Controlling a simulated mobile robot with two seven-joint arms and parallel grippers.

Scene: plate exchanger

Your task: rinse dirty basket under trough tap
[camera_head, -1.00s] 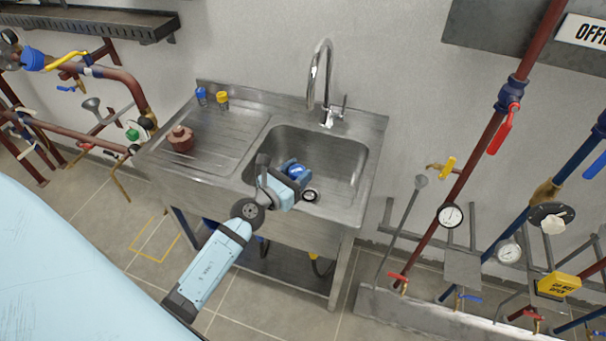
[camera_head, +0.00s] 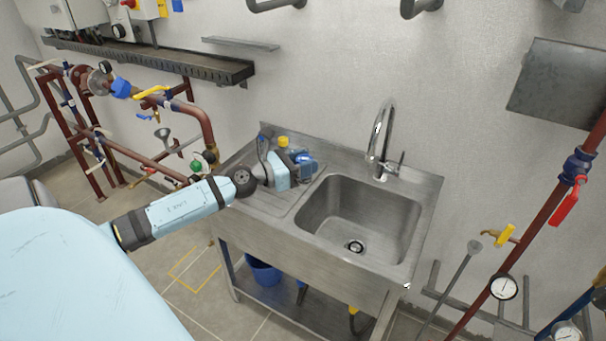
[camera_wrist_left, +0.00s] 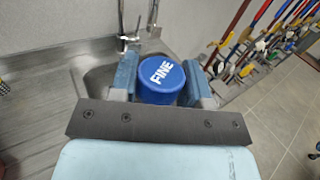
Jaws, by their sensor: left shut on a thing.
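My left gripper (camera_head: 307,163) is above the drainboard (camera_head: 262,200), left of the sink basin. It is shut on a blue round basket (camera_wrist_left: 158,82) with a white "FINE" label on its top, held between the two fingers in the wrist view. In the head view the blue piece (camera_head: 304,157) shows only in part. The steel trough (camera_head: 365,205) is empty, with a drain at its bottom. The curved tap (camera_head: 377,140) stands at its back edge; no water is seen. It also shows in the left wrist view (camera_wrist_left: 122,25). My right gripper is not in view.
A yellow-topped item (camera_head: 283,141) stands at the back of the drainboard, partly behind my gripper. A blue bucket (camera_head: 263,272) sits under the sink. Pipes with valves stand left (camera_head: 160,125) and right (camera_head: 540,240). The space over the basin is free.

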